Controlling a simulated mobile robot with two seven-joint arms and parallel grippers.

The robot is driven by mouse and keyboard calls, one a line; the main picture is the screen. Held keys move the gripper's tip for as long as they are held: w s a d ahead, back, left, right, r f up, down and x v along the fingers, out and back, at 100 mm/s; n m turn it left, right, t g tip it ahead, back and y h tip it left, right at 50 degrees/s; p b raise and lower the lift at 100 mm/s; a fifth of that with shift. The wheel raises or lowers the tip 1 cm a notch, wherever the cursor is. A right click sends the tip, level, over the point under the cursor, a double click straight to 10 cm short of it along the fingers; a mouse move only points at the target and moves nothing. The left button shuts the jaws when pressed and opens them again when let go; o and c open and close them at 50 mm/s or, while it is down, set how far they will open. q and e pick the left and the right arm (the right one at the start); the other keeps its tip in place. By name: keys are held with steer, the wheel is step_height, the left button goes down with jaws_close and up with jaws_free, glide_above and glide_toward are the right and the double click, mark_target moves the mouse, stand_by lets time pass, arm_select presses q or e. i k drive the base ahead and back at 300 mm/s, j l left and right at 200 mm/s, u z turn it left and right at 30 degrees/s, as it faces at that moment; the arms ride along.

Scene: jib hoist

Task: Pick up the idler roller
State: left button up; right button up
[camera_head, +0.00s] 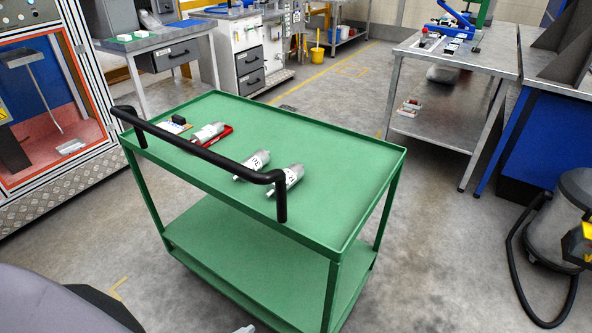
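Three silver cylindrical rollers lie on the top deck of a green cart (330,170). One roller (207,132) lies at the left beside a red tool or holder. A second roller (252,165) with a dark-printed white label lies near the middle, partly behind the cart's black handle. A third roller (287,179), also labelled, lies just right of it, close to the handle's end. The labels are too small to read surely, so I cannot tell which is the idler roller. Neither of my grippers can be made out in this view.
The black handle (200,152) runs along the cart's near left side, in front of the rollers. The deck's right half is clear. A grey vacuum cleaner (560,225) with a hose stands at right. Workbenches (455,62) stand behind. A small silver part shows at the bottom edge.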

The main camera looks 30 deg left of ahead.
mark_target(294, 172)
steer(key=j+z, duration=0.15)
steer(key=z, duration=0.35)
steer(key=j+z, duration=0.15)
steer(key=z, duration=0.35)
steer(key=k+j+z, duration=0.1)
steer(key=j+z, duration=0.15)
steer(key=k+j+z, duration=0.15)
steer(key=j+z, duration=0.15)
steer(key=j, duration=0.15)
steer(key=k+j+z, duration=0.15)
steer(key=j, duration=0.2)
steer(key=k+j+z, duration=0.1)
steer(key=k+j, duration=0.35)
steer(key=j, duration=0.2)
steer(key=k+j, duration=0.2)
steer(key=j, duration=0.2)
steer(key=k+j, duration=0.35)
steer(key=k, duration=0.15)
steer(key=k+j+z, duration=0.1)
steer(key=k+j, duration=0.25)
steer(key=k, duration=0.15)
steer(key=i+l, duration=0.15)
steer(key=i, duration=0.85)
